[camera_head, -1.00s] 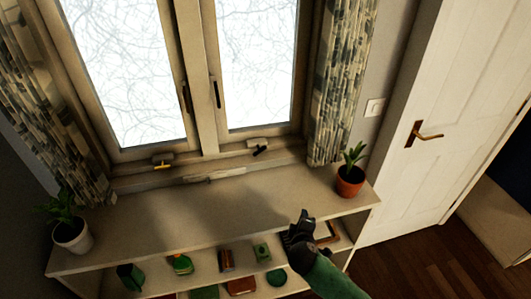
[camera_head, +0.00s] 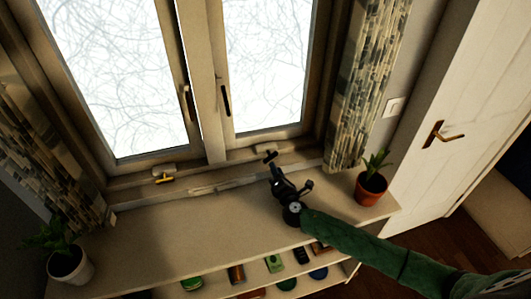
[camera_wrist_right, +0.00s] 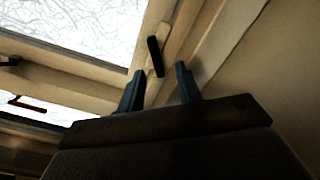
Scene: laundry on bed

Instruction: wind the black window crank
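The black window crank (camera_head: 270,155) sits on the frame at the bottom of the right window pane. In the right wrist view the black crank (camera_wrist_right: 155,57) lies just beyond the fingertips, roughly between them. My right gripper (camera_head: 275,175) reaches over the shelf top toward the crank from below. In the right wrist view its two fingers (camera_wrist_right: 159,74) are apart with nothing between them, and I see no contact with the crank. My left gripper is out of view.
A gold crank (camera_head: 163,180) sits under the left pane. A potted plant (camera_head: 371,188) stands right of my arm, another (camera_head: 70,264) at the far left. Patterned curtains (camera_head: 358,90) flank the window. The middle of the shelf top (camera_head: 200,235) is clear.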

